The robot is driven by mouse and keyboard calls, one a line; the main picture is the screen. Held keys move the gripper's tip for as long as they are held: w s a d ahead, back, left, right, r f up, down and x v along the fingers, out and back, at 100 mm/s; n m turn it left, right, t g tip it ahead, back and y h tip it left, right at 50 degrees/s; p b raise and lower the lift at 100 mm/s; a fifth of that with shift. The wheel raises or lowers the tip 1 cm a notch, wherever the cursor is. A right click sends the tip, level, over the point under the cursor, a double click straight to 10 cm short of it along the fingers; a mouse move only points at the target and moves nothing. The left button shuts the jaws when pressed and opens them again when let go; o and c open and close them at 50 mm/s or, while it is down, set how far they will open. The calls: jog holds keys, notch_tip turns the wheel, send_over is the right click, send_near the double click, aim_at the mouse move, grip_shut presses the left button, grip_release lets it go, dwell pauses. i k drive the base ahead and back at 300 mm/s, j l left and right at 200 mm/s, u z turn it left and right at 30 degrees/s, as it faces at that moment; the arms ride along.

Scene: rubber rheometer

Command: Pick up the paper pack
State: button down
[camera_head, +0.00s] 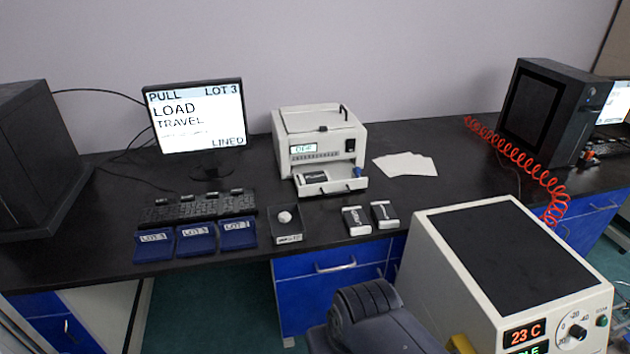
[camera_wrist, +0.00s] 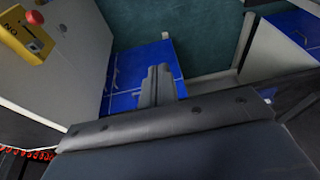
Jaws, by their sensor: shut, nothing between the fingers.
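Two small dark packs with white labelled ends lie side by side near the front edge of the black bench, the left pack (camera_head: 357,221) and the right pack (camera_head: 384,214). A similar dark pack (camera_head: 313,179) lies in the pulled-out tray of the white machine. Their labels are too small to read, so I cannot tell which is the paper pack. My gripper (camera_wrist: 158,75) is in the wrist view, its fingers together with nothing between them. It points toward the blue cabinet fronts and green floor, away from the packs. No pack shows in the wrist view.
The white machine (camera_head: 320,139) stands behind the packs, with white sheets (camera_head: 405,164) to its right. A large cream instrument (camera_head: 447,268) stands front right. A red coiled hose (camera_head: 515,158) crosses the right side.

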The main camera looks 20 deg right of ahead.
aim_at(306, 178)
jog(key=i+j, duration=0.2)
jog(key=i, duration=0.25)
jog(key=i+j+z, duration=0.1)
jog(key=i, duration=0.35)
jog(key=i+j, duration=0.35)
jog(key=i+l+z, duration=0.05)
